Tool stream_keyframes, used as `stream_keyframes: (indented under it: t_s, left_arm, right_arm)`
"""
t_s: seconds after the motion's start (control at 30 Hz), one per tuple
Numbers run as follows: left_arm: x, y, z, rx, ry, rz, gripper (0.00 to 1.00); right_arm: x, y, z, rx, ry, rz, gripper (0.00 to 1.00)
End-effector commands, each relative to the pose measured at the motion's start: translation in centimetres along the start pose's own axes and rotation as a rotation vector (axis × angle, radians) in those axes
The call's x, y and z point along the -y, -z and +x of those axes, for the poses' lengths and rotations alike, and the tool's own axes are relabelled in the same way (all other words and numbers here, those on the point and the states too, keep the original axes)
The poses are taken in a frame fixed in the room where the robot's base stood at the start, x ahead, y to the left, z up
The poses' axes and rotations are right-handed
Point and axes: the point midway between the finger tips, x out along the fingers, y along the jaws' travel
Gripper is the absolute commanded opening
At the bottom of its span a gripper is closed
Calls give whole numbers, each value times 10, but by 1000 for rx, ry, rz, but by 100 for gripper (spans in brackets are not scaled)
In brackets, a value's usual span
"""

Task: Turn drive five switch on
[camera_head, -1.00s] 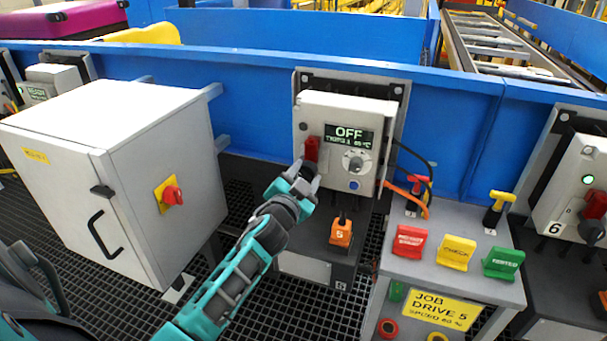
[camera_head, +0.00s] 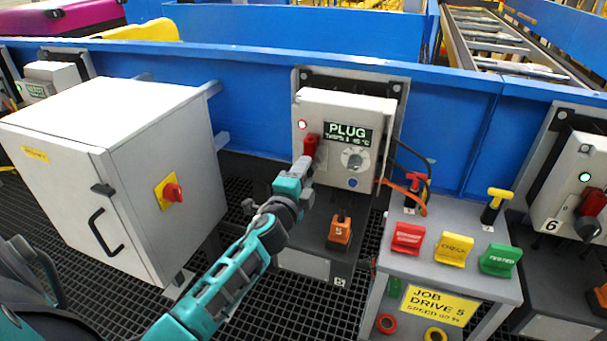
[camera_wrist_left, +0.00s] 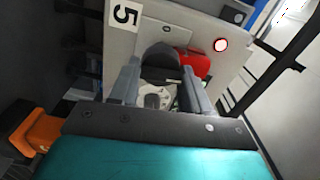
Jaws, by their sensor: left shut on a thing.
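The drive five box (camera_head: 377,117) is grey and hangs on the blue conveyor side. Its display (camera_head: 348,132) reads PLUG, with smaller text below. The red drive five switch (camera_head: 311,144) is on the box's left side. My left gripper (camera_head: 303,168) is at this switch, shut on it. In the left wrist view a dark round part sits between the fingers (camera_wrist_left: 172,85), with the red part (camera_wrist_left: 194,67) beside it. The fingers partly hide the switch.
An orange plug block (camera_head: 340,231) marked 5 sits below the box. To the right is a stand (camera_head: 450,284) with red, yellow and green tags and a JOB DRIVE 5 card. A large grey cabinet (camera_head: 120,120) stands left. Drive 6 box (camera_head: 560,190) is far right.

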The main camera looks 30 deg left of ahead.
Motion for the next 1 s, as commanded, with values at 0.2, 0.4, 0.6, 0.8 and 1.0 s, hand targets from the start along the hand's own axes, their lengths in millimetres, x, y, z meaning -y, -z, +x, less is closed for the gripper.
stream_keyframes:
  t_s: [0.2,0.4,0.6,0.8,1.0]
  left_arm:
    - [2,3,1,-8,6,77,17]
    - [2,3,0,-8,6,105,17]
    - [2,3,0,-8,6,110,17]
    - [2,3,0,-9,6,111,48]
    - [1,3,0,-6,4,109,67]
  right_arm:
    - [0,2,0,-4,-1,-1,72]
    - [0,2,0,-4,-1,-1,72]
    - [0,2,0,-5,-1,-1,72]
    - [0,2,0,-5,-1,0,72]
    - [0,2,0,-5,-1,0,72]
